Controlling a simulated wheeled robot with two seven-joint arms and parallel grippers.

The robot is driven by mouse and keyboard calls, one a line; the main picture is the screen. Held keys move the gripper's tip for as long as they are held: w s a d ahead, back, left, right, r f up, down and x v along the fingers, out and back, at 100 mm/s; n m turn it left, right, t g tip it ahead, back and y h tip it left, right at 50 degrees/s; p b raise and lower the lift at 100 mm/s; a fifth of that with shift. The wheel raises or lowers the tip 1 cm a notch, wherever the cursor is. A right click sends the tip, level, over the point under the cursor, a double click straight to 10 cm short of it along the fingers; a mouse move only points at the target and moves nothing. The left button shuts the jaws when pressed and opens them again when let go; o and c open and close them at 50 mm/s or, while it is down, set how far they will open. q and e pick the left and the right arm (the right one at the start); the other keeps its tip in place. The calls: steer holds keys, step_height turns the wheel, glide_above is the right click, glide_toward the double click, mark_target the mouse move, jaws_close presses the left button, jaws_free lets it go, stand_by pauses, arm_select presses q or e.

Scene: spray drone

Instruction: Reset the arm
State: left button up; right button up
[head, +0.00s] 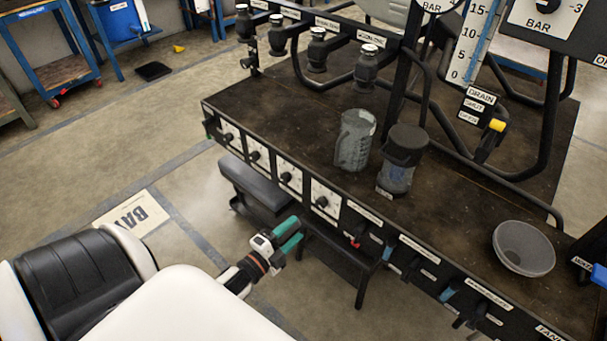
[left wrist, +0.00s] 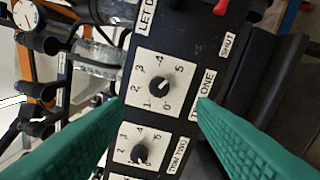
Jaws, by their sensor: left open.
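My left gripper (head: 288,236) is open and empty, with two teal fingers, in front of the bench's front panel and above the floor. In the left wrist view its fingertips (left wrist: 161,100) stand apart, with a black dial knob on a white numbered plate (left wrist: 158,85) seen between and beyond them. A second dial (left wrist: 139,153) shows below it, partly framed by the left finger. No contact with the knobs is visible. My right gripper is not in view.
The dark bench (head: 290,110) holds a clear jug (head: 355,140), a black-lidded container (head: 400,160) and a grey bowl (head: 523,248). Several dials and levers line its front edge. Nozzles (head: 317,50) hang at the back. The left floor is mostly clear.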

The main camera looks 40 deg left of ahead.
arm_select(q)
steer(key=shift+s, duration=0.65)
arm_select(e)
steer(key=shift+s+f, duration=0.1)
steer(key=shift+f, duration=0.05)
